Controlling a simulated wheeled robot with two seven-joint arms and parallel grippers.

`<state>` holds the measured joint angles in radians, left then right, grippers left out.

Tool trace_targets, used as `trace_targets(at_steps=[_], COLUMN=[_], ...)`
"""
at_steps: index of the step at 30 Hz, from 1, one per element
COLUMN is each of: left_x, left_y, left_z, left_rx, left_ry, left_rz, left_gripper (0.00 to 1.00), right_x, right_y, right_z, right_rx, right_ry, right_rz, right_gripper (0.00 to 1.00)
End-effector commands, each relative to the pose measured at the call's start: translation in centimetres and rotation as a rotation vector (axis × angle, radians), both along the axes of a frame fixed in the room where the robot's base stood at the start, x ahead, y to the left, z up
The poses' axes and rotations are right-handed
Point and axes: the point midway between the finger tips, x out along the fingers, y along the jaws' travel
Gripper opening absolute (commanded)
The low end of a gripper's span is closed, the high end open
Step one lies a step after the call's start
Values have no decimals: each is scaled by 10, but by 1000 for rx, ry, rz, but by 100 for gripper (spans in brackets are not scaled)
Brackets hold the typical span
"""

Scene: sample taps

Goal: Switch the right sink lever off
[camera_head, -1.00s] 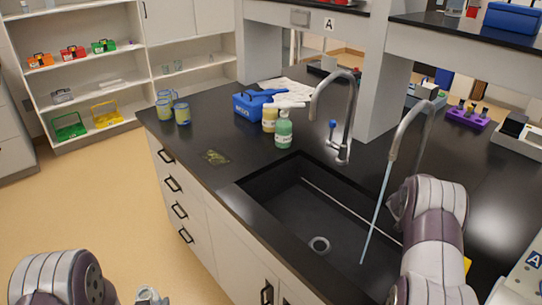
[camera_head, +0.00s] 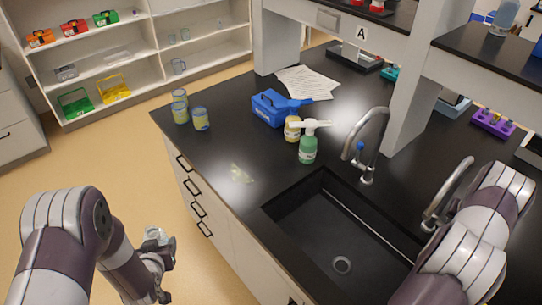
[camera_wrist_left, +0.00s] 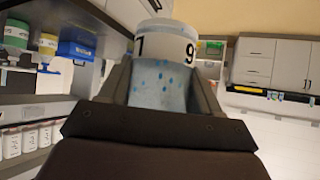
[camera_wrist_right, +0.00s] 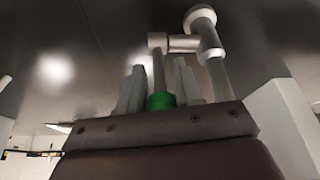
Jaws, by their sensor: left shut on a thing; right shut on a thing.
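The right sink tap (camera_head: 447,192) stands at the right of the sink, partly hidden by my right arm. No water stream shows under its spout. In the right wrist view, my right gripper (camera_wrist_right: 160,92) is shut on the green lever (camera_wrist_right: 160,101) of a grey tap fitting (camera_wrist_right: 200,42). The head view hides this gripper behind my arm. My left gripper (camera_head: 160,252) is shut on a clear, blue-speckled jar (camera_head: 157,234), held over the floor left of the counter. Its numbered white band shows in the left wrist view (camera_wrist_left: 165,47).
The left sink tap (camera_head: 373,138) has a blue lever. A black sink (camera_head: 318,215) sits in the counter. A green bottle (camera_head: 307,148), a yellow bottle (camera_head: 292,130), a blue box (camera_head: 270,108) and several cups (camera_head: 200,119) stand behind it.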

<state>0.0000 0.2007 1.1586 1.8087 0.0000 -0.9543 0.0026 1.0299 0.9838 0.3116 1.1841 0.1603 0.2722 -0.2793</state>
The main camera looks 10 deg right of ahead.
Motion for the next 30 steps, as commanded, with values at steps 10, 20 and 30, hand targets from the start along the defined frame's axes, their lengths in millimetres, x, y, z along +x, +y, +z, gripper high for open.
trace_targets(at_steps=[10, 20, 30], left_x=[0, 0, 0], left_y=[0, 0, 0], left_z=[19, 19, 19], left_rx=[0, 0, 0], left_ry=[0, 0, 0], left_rz=[0, 0, 0], left_gripper=[34, 34, 34], right_x=[-1, -1, -1], right_y=[-8, -8, -8], right_z=[2, 1, 1], right_rx=[45, 46, 48], right_ry=[23, 24, 24], right_rz=[2, 2, 2], right_gripper=[0, 0, 52])
